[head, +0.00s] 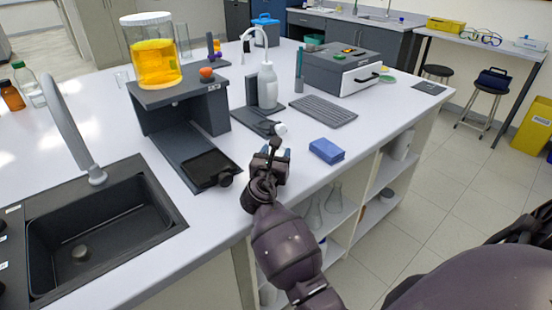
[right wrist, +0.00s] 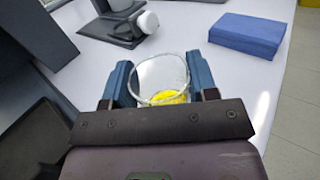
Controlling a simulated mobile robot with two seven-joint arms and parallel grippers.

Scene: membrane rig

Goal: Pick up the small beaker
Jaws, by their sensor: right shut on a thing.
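The small beaker (right wrist: 160,75) is clear glass with a little yellow at its bottom. In the right wrist view it stands between the two blue fingers of my right gripper (right wrist: 162,88), which is shut on it. In the head view my right gripper (head: 275,152) is over the front part of the white bench, and it mostly hides the beaker. I cannot tell whether the beaker touches the bench top. My left gripper is not in view.
A blue block (head: 326,151) lies right of my gripper. A dark stand (head: 182,101) carrying a jar of yellow liquid (head: 156,62) is to the left. A white-knobbed device (head: 280,130) is just behind. A sink (head: 95,240) is at the left front. The bench edge is close.

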